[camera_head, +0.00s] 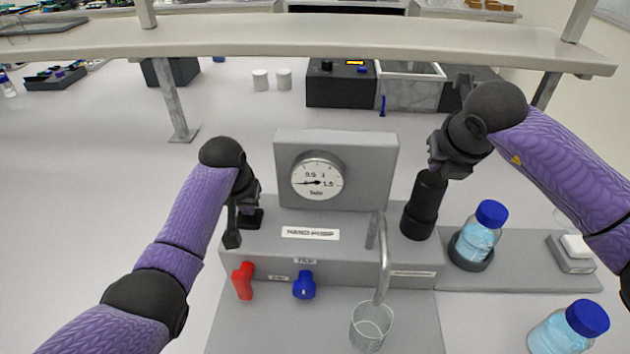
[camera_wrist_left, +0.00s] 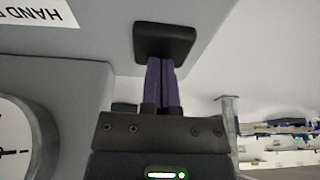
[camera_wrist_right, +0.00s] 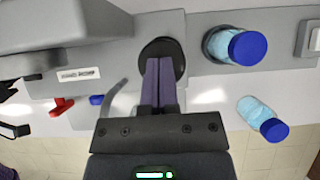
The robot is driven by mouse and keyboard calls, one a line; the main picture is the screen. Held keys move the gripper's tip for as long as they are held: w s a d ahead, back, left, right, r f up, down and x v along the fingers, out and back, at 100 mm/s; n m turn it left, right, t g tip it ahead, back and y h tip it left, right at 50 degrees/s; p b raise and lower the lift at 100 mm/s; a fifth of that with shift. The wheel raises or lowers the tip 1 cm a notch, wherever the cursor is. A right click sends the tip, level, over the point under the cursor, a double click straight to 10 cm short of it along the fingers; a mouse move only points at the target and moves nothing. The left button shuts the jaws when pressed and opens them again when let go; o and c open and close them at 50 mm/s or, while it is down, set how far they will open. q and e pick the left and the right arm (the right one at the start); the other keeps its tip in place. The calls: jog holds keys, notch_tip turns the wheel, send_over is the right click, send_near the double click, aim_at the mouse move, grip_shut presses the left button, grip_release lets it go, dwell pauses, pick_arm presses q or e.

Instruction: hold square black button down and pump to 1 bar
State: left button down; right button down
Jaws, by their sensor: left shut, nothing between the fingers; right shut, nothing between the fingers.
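The grey hand pump (camera_head: 330,238) stands in the middle of the bench. Its round gauge (camera_head: 317,176) has the needle pointing left, toward the low end of the scale. The square black button (camera_head: 253,220) is on the pump's left top; it also shows in the left wrist view (camera_wrist_left: 165,40). My left gripper (camera_head: 244,208) is shut, its fingertips against or just over the button. The black pump handle (camera_head: 424,205) stands upright at the right. My right gripper (camera_wrist_right: 163,62) is shut above it, fingertips at its round top; whether they touch I cannot tell.
A red valve handle (camera_head: 243,281) and blue knob (camera_head: 304,285) are on the pump's front. A glass beaker (camera_head: 371,328) stands below the bent spout (camera_head: 383,262). Blue-capped bottles (camera_head: 478,238) stand at the right. A shelf (camera_head: 380,42) crosses behind.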

aim_at(436, 186)
jog(key=shift+f, duration=2.9)
jog(key=shift+r, duration=2.85)
dwell(2.2)
